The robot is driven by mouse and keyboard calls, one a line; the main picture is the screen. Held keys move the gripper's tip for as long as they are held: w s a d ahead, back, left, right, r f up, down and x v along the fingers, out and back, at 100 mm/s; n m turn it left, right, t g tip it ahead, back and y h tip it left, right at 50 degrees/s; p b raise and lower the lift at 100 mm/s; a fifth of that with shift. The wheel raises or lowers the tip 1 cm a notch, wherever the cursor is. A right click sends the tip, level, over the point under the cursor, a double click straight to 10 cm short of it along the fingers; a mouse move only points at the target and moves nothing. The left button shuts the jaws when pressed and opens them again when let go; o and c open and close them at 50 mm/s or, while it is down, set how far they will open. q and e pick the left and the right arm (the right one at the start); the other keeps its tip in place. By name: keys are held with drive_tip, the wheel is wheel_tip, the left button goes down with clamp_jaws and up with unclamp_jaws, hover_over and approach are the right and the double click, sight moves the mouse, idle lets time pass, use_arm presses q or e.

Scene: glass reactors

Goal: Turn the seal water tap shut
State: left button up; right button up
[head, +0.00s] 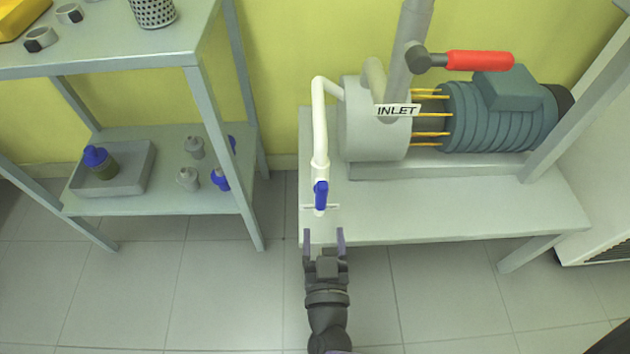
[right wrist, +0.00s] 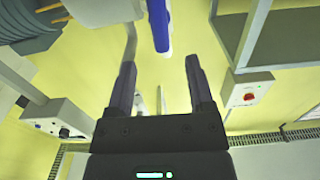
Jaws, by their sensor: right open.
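The seal water tap is a small blue handle (head: 321,193) on the white pipe (head: 319,130) at the left end of the pump bench. The handle lies in line with the pipe's lower part. My right gripper (head: 323,236) is open and empty, just in front of the handle and apart from it. In the right wrist view the blue handle (right wrist: 160,27) shows beyond the fingertips, roughly centred between the two fingers (right wrist: 160,68). My left gripper is not in view.
A pump with a teal motor (head: 497,113), an "INLET" label (head: 396,110) and a red-handled lever (head: 478,60) stands on the grey bench (head: 450,220). A grey shelf (head: 225,190) at the left holds a tray (head: 135,180) and small bottles. Tiled floor between is clear.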

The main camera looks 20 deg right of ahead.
sight(322, 200)
drive_tip(key=b+x, duration=0.3)
drive_tip(key=x, duration=0.6)
drive_tip(key=shift+w+d, duration=0.1)
drive_tip(key=shift+w, duration=0.1)
drive_tip(key=shift+r, duration=0.15)
drive_tip(key=shift+c, duration=0.9)
drive_tip(key=c, duration=0.7)
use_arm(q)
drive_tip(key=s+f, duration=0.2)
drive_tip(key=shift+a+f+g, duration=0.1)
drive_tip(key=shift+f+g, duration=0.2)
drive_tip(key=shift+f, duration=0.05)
use_arm(e)
clamp_jaws()
